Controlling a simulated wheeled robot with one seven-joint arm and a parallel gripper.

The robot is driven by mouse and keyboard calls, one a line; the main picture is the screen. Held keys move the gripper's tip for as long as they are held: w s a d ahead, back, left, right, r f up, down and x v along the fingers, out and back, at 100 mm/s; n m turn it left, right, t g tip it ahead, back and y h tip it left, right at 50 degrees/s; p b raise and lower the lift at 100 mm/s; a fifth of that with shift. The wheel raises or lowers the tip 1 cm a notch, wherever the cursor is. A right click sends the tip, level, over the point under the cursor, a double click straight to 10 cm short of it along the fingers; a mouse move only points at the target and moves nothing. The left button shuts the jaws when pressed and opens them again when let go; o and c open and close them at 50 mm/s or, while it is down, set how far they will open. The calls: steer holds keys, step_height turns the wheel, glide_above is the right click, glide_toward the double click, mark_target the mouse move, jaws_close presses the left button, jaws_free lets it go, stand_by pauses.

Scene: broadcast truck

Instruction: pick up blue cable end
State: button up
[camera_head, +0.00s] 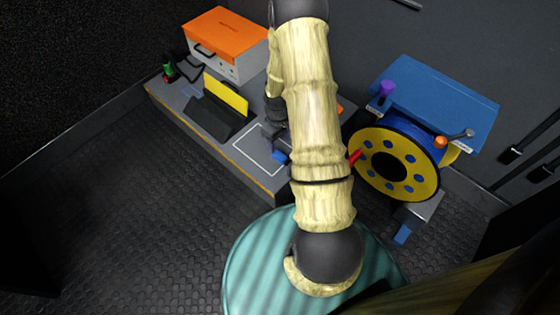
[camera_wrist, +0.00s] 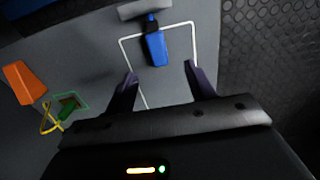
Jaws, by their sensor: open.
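The blue cable end (camera_wrist: 155,48) lies on the grey bench top inside a white outlined rectangle, with a grey piece (camera_wrist: 145,9) at its far end in the wrist view. In the head view the blue cable end (camera_head: 280,156) shows just left of my arm, partly hidden by it. My gripper (camera_wrist: 160,82) is open and empty, its two dark fingers apart. In the wrist view the cable end lies beyond the fingertips, roughly centred between them, not touched by either. In the head view the fingertips are hidden behind my arm.
An orange-topped case (camera_head: 228,42) and a yellow panel on a dark stand (camera_head: 225,95) occupy the bench's left part. A yellow and blue cable reel (camera_head: 396,163) stands right of my arm. The wrist view shows an orange block (camera_wrist: 23,82) and a green-outlined socket (camera_wrist: 69,105) with a yellow loop.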

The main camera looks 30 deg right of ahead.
steer(key=b, duration=0.2)
glide_above(280, 156)
steer(key=f, duration=0.4)
steer(key=shift+w+a+f, duration=0.15)
steer(key=shift+w+a, duration=0.05)
steer(key=shift+w, duration=0.05)
steer(key=f+b, duration=0.3)
steer(key=b, duration=0.1)
steer(key=shift+s+d+f, duration=0.2)
steer(key=shift+d+f, duration=0.1)
steer(key=shift+d, duration=0.05)
steer(key=shift+f+b, duration=0.6)
steer(key=shift+f, duration=0.25)
steer(key=shift+r, duration=0.1)
steer(key=c, duration=1.1)
steer(key=shift+c, duration=0.2)
